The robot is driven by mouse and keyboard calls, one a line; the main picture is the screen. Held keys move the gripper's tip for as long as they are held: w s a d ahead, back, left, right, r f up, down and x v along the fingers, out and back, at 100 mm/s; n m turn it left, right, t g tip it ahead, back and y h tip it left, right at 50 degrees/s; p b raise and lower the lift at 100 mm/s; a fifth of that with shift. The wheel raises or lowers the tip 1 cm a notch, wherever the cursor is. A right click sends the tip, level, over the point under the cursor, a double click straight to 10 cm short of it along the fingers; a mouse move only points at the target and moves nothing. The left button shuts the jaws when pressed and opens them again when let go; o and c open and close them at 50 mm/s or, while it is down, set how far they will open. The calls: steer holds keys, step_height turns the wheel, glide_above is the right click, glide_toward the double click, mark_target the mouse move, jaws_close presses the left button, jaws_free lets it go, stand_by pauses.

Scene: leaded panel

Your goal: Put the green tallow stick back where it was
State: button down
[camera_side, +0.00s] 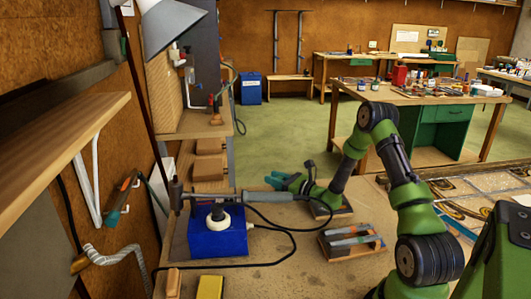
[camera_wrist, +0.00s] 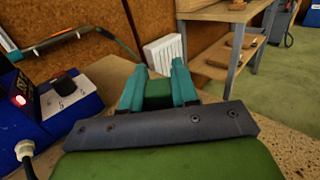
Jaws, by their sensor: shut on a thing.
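My gripper (camera_side: 278,181) has teal fingers that point left, above the bench near the blue soldering station (camera_side: 215,241). In the wrist view my gripper (camera_wrist: 157,78) shows a green block between its two fingers, which I take to be the green tallow stick (camera_wrist: 158,92). The fingers are shut on it from both sides. Its far end and underside are hidden. In the side view the stick cannot be told apart from the teal fingers.
The soldering iron (camera_side: 265,197) lies across the station, with dark cables looping over the bench. A wooden tray (camera_side: 353,252) with several tools stands right of it. A yellow block (camera_side: 210,288) and a wooden block (camera_side: 173,282) lie at the front. The leaded panel (camera_side: 480,200) is at right.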

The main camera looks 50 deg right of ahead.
steer(key=shift+f, duration=0.1)
steer(key=c, duration=0.8)
jaws_free()
steer(key=shift+c, duration=0.2)
steer(key=shift+s, duration=0.1)
steer(key=s, duration=1.2)
